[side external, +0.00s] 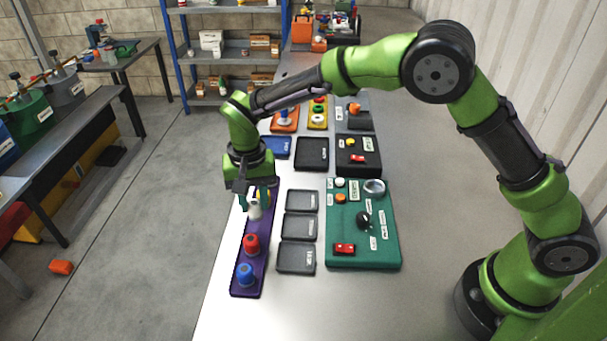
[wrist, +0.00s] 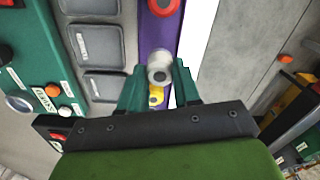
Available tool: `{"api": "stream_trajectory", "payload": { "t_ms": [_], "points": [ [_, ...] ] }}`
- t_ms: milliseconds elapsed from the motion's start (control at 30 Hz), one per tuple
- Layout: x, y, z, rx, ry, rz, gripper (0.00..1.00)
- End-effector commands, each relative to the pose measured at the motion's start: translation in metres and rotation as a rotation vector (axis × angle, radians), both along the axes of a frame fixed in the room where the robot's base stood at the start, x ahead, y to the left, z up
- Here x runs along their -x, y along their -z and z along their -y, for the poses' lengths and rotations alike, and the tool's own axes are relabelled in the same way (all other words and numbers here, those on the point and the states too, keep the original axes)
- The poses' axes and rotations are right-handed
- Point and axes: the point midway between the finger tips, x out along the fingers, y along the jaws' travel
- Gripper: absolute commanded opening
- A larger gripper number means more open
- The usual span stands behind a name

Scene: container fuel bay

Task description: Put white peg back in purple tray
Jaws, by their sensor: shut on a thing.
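The white peg (side external: 254,209) is between the fingers of my gripper (side external: 255,197), which is shut on it. It hangs at the far part of the long purple tray (side external: 247,291). In the wrist view, the white peg (wrist: 159,68) shows between the green fingertips (wrist: 160,74), over the purple tray (wrist: 154,36). I cannot tell whether its lower end touches the tray. A red peg (side external: 251,244) and a blue peg (side external: 245,274) stand in the near part of the tray. A yellow peg (wrist: 155,97) shows behind the white one, partly hidden by my gripper.
Several grey trays (side external: 297,258) lie right of the purple tray. A green panel (side external: 340,222) with a red switch, a black knob and buttons is farther right. More coloured trays stand at the back. The table's left edge runs close to the purple tray.

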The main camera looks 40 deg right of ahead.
Motion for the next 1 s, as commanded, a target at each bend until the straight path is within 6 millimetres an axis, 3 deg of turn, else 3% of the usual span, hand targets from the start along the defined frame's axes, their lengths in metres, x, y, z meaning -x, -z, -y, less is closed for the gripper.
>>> {"api": "stream_trajectory", "payload": {
  "t_ms": [167,533,567,700,1000],
  "points": [
    [0.002,0.028,0.001,0.002,0.0,-0.005,0.0],
    [0.002,0.033,0.001,0.001,0.001,-0.004,0.0],
    [0.002,0.033,0.001,0.002,0.0,-0.003,0.33],
    [0.002,0.033,0.001,0.002,0.0,-0.003,0.55],
    [0.002,0.032,0.001,0.001,0.0,-0.003,0.57]
  ]
}}
